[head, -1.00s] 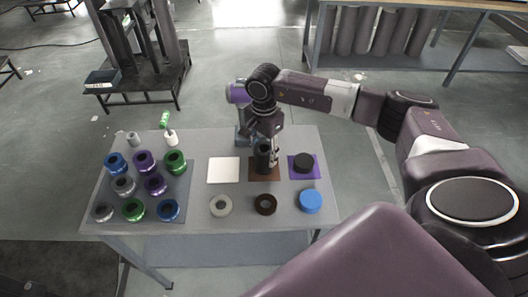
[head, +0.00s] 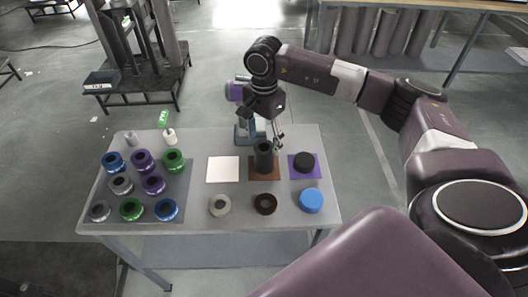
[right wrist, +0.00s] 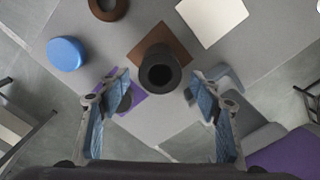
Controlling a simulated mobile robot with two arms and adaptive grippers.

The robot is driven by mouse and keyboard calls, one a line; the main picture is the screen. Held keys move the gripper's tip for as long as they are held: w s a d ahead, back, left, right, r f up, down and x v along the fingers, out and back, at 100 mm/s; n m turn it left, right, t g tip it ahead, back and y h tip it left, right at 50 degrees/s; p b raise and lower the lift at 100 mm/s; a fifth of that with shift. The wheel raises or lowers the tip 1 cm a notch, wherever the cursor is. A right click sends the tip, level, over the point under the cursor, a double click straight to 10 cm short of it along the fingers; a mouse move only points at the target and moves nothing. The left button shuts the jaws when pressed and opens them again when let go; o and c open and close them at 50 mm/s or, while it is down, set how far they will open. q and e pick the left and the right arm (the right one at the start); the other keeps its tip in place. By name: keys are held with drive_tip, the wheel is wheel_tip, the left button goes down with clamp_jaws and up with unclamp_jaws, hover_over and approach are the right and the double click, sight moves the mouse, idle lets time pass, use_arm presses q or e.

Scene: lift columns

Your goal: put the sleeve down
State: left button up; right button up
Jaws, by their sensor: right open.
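The black sleeve (head: 264,157) stands upright on the brown square (head: 264,174) of the table. In the right wrist view the sleeve (right wrist: 159,72) is seen from above with its dark open top, on the brown square (right wrist: 176,45). My right gripper (head: 272,138) is just above and behind the sleeve in the head view. In the wrist view the gripper (right wrist: 158,80) is open, its blue-padded fingers spread wide on either side of the sleeve, with gaps between. My left gripper is not in view.
A white square (head: 223,169) is bare. A black disc (head: 304,161) sits on a purple square (head: 293,173). A grey ring (head: 220,205), brown ring (head: 265,204) and blue disc (head: 311,200) lie in front. Several coloured collars stand on a grey mat (head: 184,190) at left.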

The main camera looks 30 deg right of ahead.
wheel_tip(320, 180, up, 6)
drive_tip(key=b, duration=0.1)
drive_tip(key=shift+r, duration=0.25)
idle(0.4)
